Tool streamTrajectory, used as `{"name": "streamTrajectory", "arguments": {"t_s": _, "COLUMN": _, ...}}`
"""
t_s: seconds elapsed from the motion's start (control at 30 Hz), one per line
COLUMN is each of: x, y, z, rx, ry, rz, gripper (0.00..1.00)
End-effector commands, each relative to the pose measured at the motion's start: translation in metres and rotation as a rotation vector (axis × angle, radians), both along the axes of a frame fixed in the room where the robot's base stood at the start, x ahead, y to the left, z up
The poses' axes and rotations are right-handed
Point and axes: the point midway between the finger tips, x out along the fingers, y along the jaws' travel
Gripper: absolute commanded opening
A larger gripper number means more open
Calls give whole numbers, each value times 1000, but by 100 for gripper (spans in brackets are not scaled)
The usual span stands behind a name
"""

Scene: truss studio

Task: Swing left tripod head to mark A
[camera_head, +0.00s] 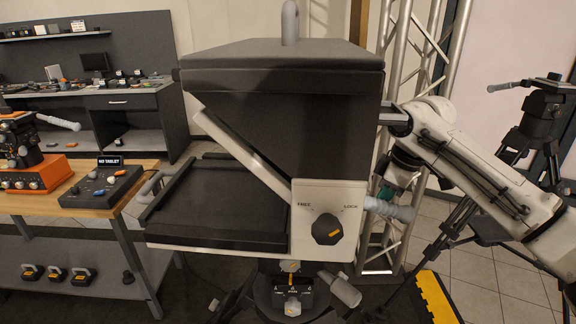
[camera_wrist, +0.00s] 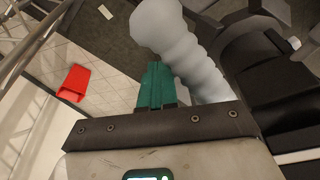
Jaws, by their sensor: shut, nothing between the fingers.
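The left tripod head (camera_head: 293,292) sits in the middle of the head view, under a large dark hooded unit (camera_head: 280,95). It has a small dark plate with orange markers and white lettering too small to read surely. A pale grey ribbed handle (camera_head: 388,209) sticks out on its right; the same ribbed grip fills the upper middle of the wrist view (camera_wrist: 185,50). My gripper (camera_wrist: 155,85) has teal fingers, shut and empty, close beside the grip on its left in the wrist view. Whether they touch is unclear. In the head view my gripper (camera_head: 385,193) is partly hidden near the handle.
A knob (camera_head: 327,229) marked FREE and LOCK is on the unit's side. A truss (camera_head: 398,60) stands behind. Another tripod head (camera_head: 545,120) is at the right. A wooden table (camera_head: 75,207) with devices stands left. A yellow-black floor piece (camera_head: 437,297) lies lower right.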

Motion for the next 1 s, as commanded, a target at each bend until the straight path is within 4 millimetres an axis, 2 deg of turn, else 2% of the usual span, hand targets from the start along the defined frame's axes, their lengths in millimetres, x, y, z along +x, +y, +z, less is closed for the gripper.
{"name": "streamTrajectory", "arguments": {"t_s": 0.27, "x": -1, "y": 0, "z": 0, "rx": 0, "ry": 1, "rz": 0, "gripper": 0}}
{"name": "streamTrajectory", "arguments": {"t_s": 1.0, "x": -21, "y": -6, "z": 0, "rx": 1, "ry": 2, "rz": 0, "gripper": 0}}
